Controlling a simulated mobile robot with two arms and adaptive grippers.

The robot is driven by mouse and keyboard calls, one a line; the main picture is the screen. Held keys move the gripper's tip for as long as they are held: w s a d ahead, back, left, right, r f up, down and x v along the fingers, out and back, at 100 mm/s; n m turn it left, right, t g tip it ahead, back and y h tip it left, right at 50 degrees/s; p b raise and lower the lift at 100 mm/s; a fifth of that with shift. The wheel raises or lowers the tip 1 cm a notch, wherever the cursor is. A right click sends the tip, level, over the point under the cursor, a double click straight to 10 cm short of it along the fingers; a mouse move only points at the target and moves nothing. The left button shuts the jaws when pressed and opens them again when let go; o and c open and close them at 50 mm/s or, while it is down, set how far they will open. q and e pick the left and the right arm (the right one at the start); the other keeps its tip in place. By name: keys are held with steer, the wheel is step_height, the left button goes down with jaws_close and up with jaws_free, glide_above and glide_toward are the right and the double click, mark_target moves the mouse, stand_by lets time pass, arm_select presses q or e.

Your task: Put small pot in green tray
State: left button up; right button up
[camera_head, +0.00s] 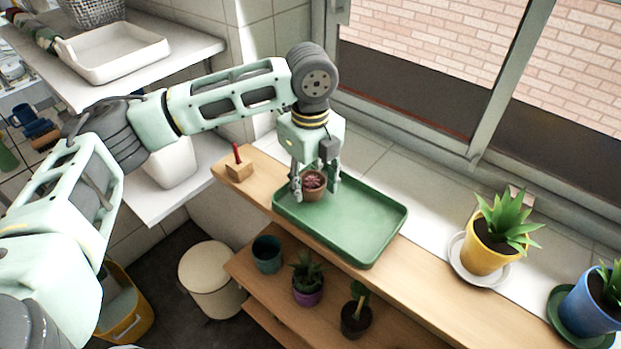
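The small pot (313,193), terracotta with a reddish plant, is at the left end of the green tray (365,222). My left gripper (315,184) points down over that end, with a finger on each side of the small pot. The fingers look closed against its sides. The pot is upright; I cannot tell whether its base touches the tray floor or hangs just above it. The rest of the tray is empty. My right gripper is not in view.
A wooden block with a red peg (238,168) stands left of the tray on the wooden shelf. A yellow pot (482,253) and a blue pot (586,308) stand to the right. Several pots, one of them purple (307,292), sit on the lower shelf. A window is behind.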

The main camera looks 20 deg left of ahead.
mark_target(311, 181)
arm_select(q)
steer(key=shift+o, duration=1.3)
steer(key=shift+r, duration=0.2)
step_height(311, 181, up, 12)
steer(key=b, duration=0.2)
